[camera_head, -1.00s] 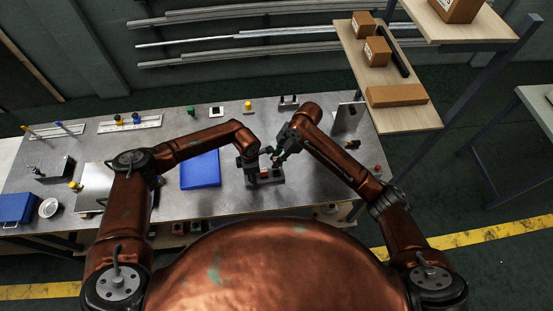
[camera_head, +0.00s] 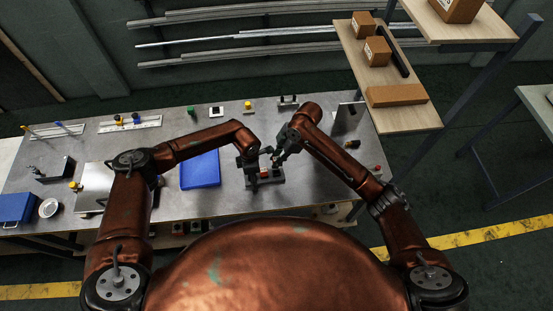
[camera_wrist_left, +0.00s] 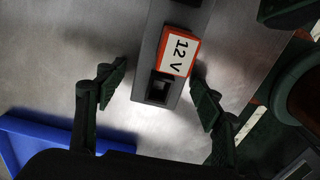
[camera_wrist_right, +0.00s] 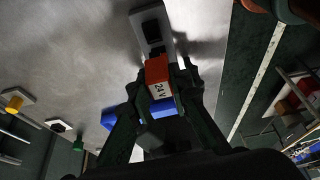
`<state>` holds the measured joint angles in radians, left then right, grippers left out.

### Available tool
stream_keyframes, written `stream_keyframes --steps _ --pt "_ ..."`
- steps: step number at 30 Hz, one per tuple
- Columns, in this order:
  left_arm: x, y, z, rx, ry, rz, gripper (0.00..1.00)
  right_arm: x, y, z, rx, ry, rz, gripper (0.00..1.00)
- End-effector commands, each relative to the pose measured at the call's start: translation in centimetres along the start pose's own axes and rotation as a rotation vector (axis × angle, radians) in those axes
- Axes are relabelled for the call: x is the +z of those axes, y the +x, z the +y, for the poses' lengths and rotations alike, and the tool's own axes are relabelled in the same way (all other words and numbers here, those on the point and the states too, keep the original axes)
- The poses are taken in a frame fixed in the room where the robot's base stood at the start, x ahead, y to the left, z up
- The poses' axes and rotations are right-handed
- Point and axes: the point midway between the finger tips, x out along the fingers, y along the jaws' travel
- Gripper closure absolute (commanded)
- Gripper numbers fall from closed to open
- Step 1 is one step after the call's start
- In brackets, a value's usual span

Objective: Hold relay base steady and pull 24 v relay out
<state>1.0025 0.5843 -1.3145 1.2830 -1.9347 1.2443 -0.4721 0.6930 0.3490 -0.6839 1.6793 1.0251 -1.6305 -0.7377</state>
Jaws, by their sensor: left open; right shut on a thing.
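The grey relay base (camera_head: 268,183) lies on the metal bench. In the left wrist view the base (camera_wrist_left: 143,75) carries an orange-red 12 V relay (camera_wrist_left: 180,54) beside an empty dark socket (camera_wrist_left: 160,88). My left gripper (camera_wrist_left: 158,92) is open, its fingers on either side of the base with gaps. My right gripper (camera_wrist_right: 160,95) is shut on the orange-red 24 V relay (camera_wrist_right: 158,76). In the right wrist view the base (camera_wrist_right: 143,16) shows dark sockets beyond that relay. Whether the relay still touches the base is hidden. In the head view my right gripper (camera_head: 276,160) is above the base.
A blue tray (camera_head: 201,170) lies on the bench (camera_head: 225,200) left of the base. An upright grey plate (camera_head: 347,118) stands at the right rear. Small buttons and switches line the back edge. Shelves with cardboard boxes (camera_head: 377,51) stand at the right.

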Motion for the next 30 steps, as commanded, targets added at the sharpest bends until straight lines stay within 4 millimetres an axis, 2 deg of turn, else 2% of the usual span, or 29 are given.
stream_keyframes --steps 8,11,14,24,30 --pt "0.0 -0.1 0.0 0.000 0.000 0.000 0.37 0.0 0.0 0.0 0.000 0.000 0.000 1.00" --pt "0.0 -0.8 0.1 0.002 -0.001 -0.001 0.37 0.0 0.0 0.0 0.000 0.000 0.000 1.00" --pt "0.0 -2.2 0.2 0.003 0.001 0.000 0.37 0.0 0.0 0.0 0.000 0.000 0.000 1.00" --pt "0.0 -9.1 0.1 0.003 0.002 0.000 0.37 0.0 0.0 0.0 0.000 0.000 0.000 1.00" --pt "0.0 -11.5 0.1 0.001 0.000 0.000 0.37 0.0 0.0 0.0 0.000 0.000 0.000 1.00"
